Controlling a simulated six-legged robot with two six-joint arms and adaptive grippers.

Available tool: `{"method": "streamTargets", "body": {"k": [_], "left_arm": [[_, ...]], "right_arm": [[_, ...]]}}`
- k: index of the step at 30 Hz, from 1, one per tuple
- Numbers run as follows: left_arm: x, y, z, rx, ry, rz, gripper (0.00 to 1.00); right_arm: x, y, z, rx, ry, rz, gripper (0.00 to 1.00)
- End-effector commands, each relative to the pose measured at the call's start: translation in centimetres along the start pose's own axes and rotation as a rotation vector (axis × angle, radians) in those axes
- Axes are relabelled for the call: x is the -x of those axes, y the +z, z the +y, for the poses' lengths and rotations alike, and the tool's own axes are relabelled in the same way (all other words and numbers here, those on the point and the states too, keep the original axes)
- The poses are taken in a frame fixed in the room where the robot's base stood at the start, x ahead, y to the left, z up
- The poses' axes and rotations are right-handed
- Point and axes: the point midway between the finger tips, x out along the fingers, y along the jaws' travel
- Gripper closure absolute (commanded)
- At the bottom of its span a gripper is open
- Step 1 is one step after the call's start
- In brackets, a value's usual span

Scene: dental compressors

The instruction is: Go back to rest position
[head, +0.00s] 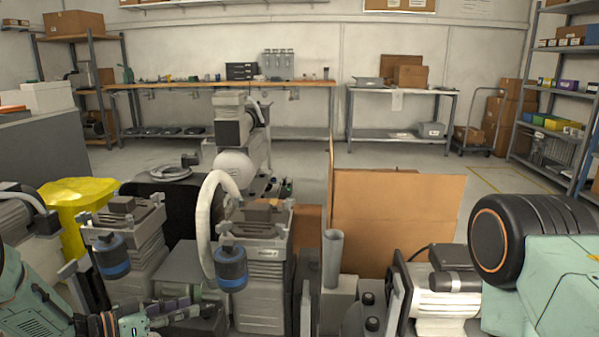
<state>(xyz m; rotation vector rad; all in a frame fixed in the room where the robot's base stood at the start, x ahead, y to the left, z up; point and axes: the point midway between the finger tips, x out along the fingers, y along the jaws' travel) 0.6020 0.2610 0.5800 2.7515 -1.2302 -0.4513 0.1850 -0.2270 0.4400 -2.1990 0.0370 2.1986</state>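My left gripper (182,310) is low at the left, its arm coming in from the left edge. Its dark fingers point right, in front of the compressors. They overlap the dark machine parts behind, so I cannot tell their opening, and no held object shows. A grey compressor (262,285) with a white hose and a blue-banded filter stands just beyond, right of the fingers. A similar compressor (135,245) stands to its left. Of my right arm only green and black links show at the lower right; its gripper is not in view.
A white motor unit (445,300) stands at the lower right. An open cardboard box (395,215) and a yellow bag (75,205) are behind the machines. A workbench (220,85) and shelves line the back. Open floor lies beyond the machines.

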Motion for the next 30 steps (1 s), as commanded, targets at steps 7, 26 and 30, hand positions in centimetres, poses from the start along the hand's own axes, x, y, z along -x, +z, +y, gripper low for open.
{"method": "streamTargets", "body": {"k": [7, 26, 30], "left_arm": [[-2.0, 7.8, 5.6, 0.231, -0.211, -0.139, 0.65], [17.1, 25.6, 26.8, 0.574, -0.67, -1.042, 0.65], [21.1, 25.2, 29.5, 0.589, -0.717, -1.167, 0.65]], "right_arm": [[0.0, 0.0, 0.0, 0.0, 0.0, 0.0, 0.6], [0.0, 0.0, 0.0, 0.0, 0.0, 0.0, 0.6], [0.7, 0.0, 0.0, 0.0, 0.0, 0.0, 0.6]]}}
